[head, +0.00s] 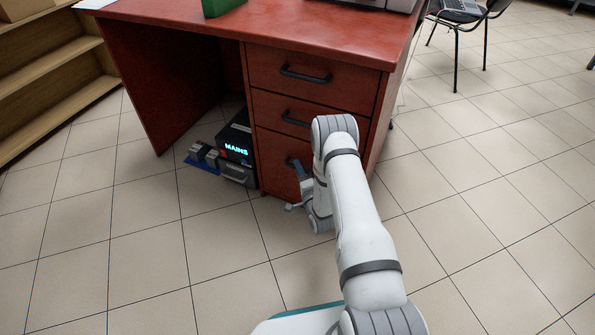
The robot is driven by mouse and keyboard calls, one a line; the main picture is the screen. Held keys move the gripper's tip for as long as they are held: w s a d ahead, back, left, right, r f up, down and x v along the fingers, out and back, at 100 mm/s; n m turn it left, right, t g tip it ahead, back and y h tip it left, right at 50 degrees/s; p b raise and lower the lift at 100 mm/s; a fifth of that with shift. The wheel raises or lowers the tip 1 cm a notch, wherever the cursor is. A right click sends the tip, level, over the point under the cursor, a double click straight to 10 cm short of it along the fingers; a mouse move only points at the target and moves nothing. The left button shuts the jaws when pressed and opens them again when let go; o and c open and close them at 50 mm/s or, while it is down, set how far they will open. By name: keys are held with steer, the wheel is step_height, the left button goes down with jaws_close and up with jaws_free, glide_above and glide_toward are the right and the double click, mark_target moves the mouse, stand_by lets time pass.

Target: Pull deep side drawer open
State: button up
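The red desk (170,12) has a stack of drawers on its right side. The deep side drawer (272,147) is the lowest and tallest front, and it looks flush with the fronts above. A small part of its dark handle (289,161) shows; the rest is hidden behind my arm and gripper. My gripper (298,167) is right in front of this drawer at the handle. I cannot tell whether it touches the handle or whether its fingers are open or shut.
Two shallower drawers, the top (300,92) and the middle (275,108), are shut above. A black box lit "MAINS" (236,145) and a blue-based item (203,158) stand on the floor left of the drawers. A wooden shelf (55,80) is far left. The tiled floor in front is clear.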

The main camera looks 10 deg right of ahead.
steer(key=shift+w+r, duration=0.1)
steer(key=shift+w, duration=0.25)
steer(key=shift+c, duration=0.6)
jaws_close()
